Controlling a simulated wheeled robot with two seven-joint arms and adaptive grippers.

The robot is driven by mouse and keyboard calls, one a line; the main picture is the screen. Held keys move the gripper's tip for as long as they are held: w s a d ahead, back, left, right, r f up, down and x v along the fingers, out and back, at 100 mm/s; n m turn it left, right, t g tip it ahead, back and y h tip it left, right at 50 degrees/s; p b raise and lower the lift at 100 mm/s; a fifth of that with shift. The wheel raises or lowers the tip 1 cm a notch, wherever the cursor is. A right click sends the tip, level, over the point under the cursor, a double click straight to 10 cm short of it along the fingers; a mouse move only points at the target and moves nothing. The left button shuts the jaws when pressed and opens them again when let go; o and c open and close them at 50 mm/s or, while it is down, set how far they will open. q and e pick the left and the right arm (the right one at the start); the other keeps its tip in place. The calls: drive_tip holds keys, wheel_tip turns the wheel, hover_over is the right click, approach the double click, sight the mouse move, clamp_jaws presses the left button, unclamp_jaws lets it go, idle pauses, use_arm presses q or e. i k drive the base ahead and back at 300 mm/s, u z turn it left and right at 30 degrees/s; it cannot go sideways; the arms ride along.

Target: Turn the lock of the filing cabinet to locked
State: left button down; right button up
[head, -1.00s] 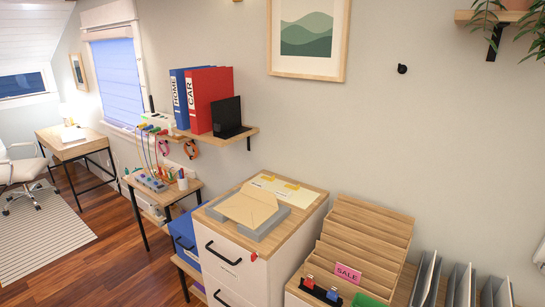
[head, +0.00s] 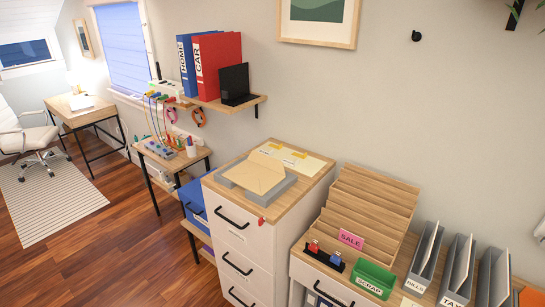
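The white filing cabinet (head: 237,238) has a wooden top and several drawers with black bar handles. It stands in the middle of the head view, and its visible drawers look closed. A small red item (head: 262,221) sits at the upper right of its front, where the lock is; it is too small to tell whether it is a key or how the lock is turned. A grey tray (head: 229,184) with an open envelope lies on top. Neither of my grippers is in view.
Right of the cabinet stands a lower unit with a wooden stepped sorter (head: 372,207), a green box (head: 373,279) and grey file holders (head: 425,257). Left are a blue box (head: 193,201) and a small side table. Wooden floor (head: 120,245) is clear at front left.

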sight(261, 220)
drive_tip(key=u, duration=0.65)
drive_tip(key=k, duration=1.3)
drive_tip(key=z, duration=0.1)
drive_tip(key=i, duration=0.55)
drive_tip(key=z, duration=0.75)
drive_tip(key=i, duration=1.15)
drive_tip(key=u, duration=0.75)
